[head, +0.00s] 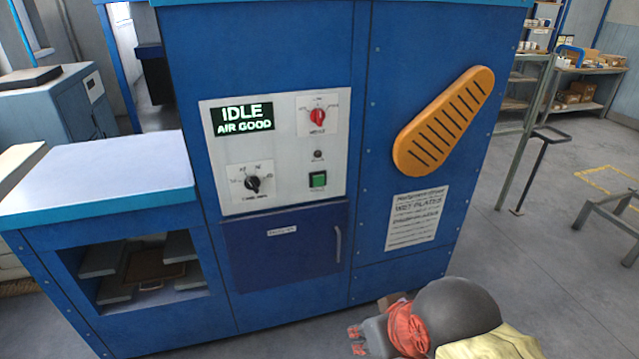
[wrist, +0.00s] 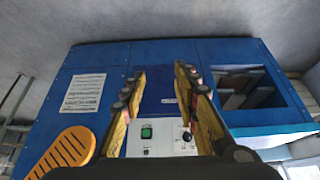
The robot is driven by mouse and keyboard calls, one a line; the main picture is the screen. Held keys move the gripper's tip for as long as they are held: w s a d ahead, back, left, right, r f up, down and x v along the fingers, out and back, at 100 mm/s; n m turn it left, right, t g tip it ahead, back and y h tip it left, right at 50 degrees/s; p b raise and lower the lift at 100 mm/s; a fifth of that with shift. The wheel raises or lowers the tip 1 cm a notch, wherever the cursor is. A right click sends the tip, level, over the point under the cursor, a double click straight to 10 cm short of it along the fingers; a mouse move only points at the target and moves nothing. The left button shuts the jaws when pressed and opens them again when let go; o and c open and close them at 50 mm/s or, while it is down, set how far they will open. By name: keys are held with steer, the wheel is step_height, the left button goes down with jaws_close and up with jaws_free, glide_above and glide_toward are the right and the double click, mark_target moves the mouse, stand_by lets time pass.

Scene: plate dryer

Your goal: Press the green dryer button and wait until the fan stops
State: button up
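The green dryer button (head: 318,179) is on the lower right of the pale control panel (head: 283,141) on the blue dryer. The display (head: 243,118) above reads "IDLE" and "AIR GOOD". My gripper (head: 357,340) is low in front of the dryer, well below the panel and apart from the button. In the wrist view, which is upside down, my gripper (wrist: 159,68) shows two spread fingers with nothing between them. The green button (wrist: 146,132) shows there between the fingers, beside the left one. The fan itself cannot be seen.
A red selector knob (head: 317,116), a small dark lamp (head: 318,155) and a black timer knob (head: 252,184) share the panel. Below is a dark blue door (head: 285,255) with a handle. An orange slotted cover (head: 443,122) sits to the right. Open floor lies right of the dryer.

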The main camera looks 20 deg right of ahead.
steer(key=shift+c, duration=1.2)
jaws_close()
